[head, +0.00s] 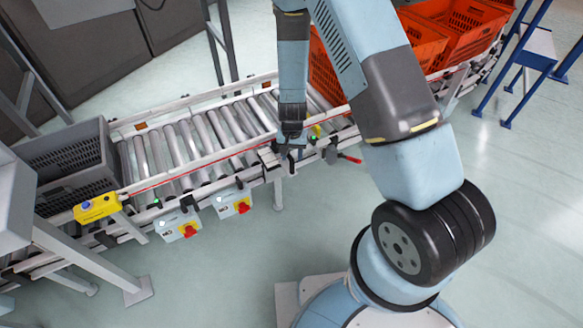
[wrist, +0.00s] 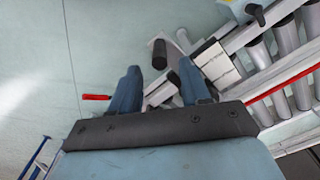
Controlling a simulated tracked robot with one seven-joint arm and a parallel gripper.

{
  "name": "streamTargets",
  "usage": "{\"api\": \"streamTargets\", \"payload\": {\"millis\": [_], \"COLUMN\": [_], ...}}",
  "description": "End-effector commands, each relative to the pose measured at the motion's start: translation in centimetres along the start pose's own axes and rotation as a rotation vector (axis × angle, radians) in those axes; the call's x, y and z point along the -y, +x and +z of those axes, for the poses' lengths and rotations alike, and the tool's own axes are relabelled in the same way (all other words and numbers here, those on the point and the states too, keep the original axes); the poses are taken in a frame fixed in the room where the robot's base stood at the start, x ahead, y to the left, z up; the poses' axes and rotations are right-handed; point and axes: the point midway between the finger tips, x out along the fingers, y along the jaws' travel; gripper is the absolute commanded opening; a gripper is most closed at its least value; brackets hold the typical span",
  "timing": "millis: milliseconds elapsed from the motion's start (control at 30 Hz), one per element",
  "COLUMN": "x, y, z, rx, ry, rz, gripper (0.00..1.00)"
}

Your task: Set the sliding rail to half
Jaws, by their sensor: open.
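My gripper (head: 288,150) is low at the front edge of the roller conveyor in the head view. In the wrist view its two blue fingers (wrist: 161,82) are apart, with nothing held between them. A black cylindrical knob (wrist: 158,53) shows between and beyond the fingertips. The same fixture (head: 270,158) sits on the conveyor's front edge in the head view, partly hidden by my gripper. It seems to be the sliding rail, but its setting cannot be read.
A red-handled lever (head: 349,158) juts out right of my gripper. Two control boxes with red switches (head: 189,231) hang on the conveyor's front. A grey tote (head: 75,165) stands at the left end, orange totes (head: 425,42) at the right. The floor in front is clear.

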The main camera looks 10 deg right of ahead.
Motion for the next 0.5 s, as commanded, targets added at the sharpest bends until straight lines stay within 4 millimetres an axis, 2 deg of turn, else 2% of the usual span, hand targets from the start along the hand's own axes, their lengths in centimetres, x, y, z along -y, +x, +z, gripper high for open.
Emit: {"api": "streamTargets", "payload": {"millis": [300,500], "x": [-0.1,0.0], "y": [4.5,6.5], "z": [0.0,0.0], "rx": [0.002,0.001], "ry": [0.000,0.000], "rz": [0.001,-0.001], "gripper": [0.46,0.46]}}
